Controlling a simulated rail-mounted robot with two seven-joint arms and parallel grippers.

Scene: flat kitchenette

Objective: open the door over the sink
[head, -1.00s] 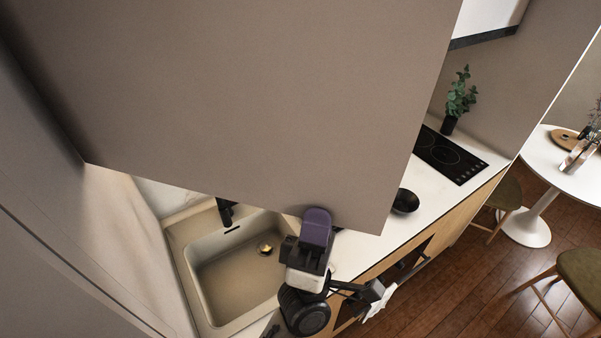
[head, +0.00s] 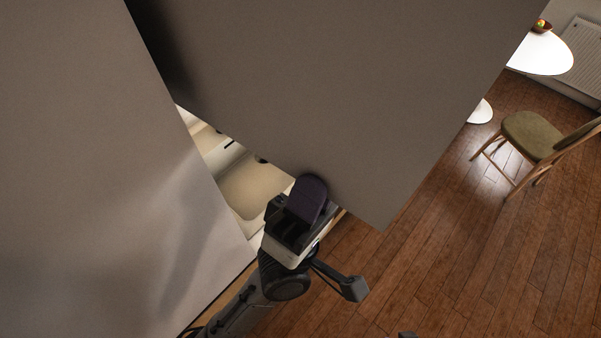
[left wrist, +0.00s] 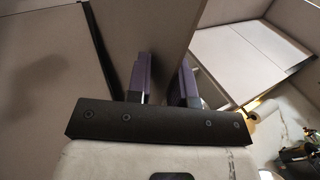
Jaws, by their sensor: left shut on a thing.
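The door over the sink (head: 340,90) is a large flat grey-brown panel that fills the upper middle of the head view. It stands swung out, with its lower corner over the floor. My left gripper (head: 308,198), with purple fingers, is at the door's lower edge, near that corner. In the left wrist view the door panel (left wrist: 165,30) runs between the two fingers of my left gripper (left wrist: 166,82), which is shut on it. The sink (head: 250,187) shows partly below the door; the rest is hidden. My right gripper is not in view.
A tall grey panel (head: 90,170) fills the left side of the head view, close to my left arm. A chair with a green seat (head: 530,137) and a white table (head: 543,52) stand at the right. The wooden floor (head: 450,260) between is clear.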

